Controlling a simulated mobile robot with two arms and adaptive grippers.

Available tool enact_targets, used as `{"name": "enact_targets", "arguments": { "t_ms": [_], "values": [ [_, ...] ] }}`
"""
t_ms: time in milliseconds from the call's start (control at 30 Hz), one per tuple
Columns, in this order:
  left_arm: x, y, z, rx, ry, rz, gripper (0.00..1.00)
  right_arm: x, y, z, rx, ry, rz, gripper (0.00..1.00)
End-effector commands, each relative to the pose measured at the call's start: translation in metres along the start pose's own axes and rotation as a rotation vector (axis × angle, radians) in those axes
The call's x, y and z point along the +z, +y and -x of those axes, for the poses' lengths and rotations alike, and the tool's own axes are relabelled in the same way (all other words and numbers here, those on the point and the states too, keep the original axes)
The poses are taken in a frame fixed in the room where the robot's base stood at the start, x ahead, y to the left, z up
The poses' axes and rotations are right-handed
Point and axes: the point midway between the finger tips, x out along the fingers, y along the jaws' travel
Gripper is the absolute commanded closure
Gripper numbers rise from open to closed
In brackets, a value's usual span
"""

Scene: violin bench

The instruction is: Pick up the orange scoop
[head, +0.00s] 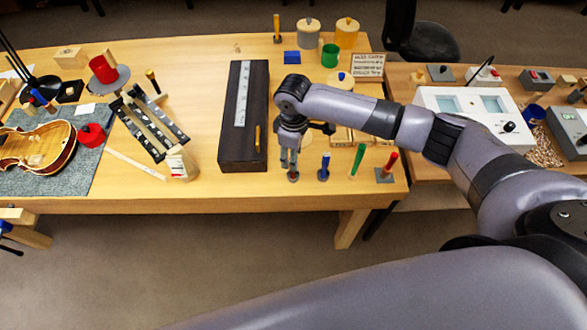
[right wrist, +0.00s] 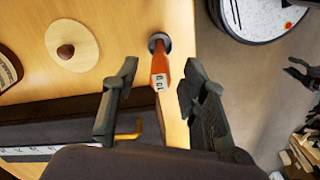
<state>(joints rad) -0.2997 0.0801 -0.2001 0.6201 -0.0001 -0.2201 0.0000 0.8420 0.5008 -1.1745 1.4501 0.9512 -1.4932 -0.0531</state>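The orange scoop (right wrist: 160,68) shows its upright handle in the right wrist view, with a small white label on its top end and a round grey base below. In the head view that base (head: 293,177) stands near the table's front edge; the handle is mostly hidden by my gripper. My right gripper (head: 289,164) points down over it. In the right wrist view its fingers (right wrist: 160,78) are apart, one on each side of the handle, with a visible gap on both sides. I do not see my left gripper in the head view.
A long dark case (head: 229,145) lies just left of my right gripper. Blue (head: 325,165), green (head: 357,161) and red (head: 391,163) handled tools stand to its right. A violin (head: 38,147) lies on a grey mat at the left. Bare tabletop shows left of the case.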

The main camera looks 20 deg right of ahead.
Motion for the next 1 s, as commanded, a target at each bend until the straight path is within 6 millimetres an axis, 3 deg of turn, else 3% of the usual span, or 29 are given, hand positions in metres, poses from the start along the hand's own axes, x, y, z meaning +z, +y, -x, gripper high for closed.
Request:
{"name": "enact_targets", "arguments": {
  "t_ms": [300,900,1000],
  "values": [
    [-0.0004,0.0008,0.0012,0.001,0.000,0.000,0.68,0.0000,-0.0002,-0.0075,0.001,0.000,0.001,0.60],
    [-0.0004,0.0007,0.0012,0.001,0.000,0.001,0.68,0.0000,-0.0001,-0.0069,0.001,0.000,0.001,1.00],
    [-0.0003,0.0007,0.0012,0.001,0.000,0.000,0.68,0.0000,-0.0001,-0.0069,0.001,0.000,0.001,1.00]
  ]
}}
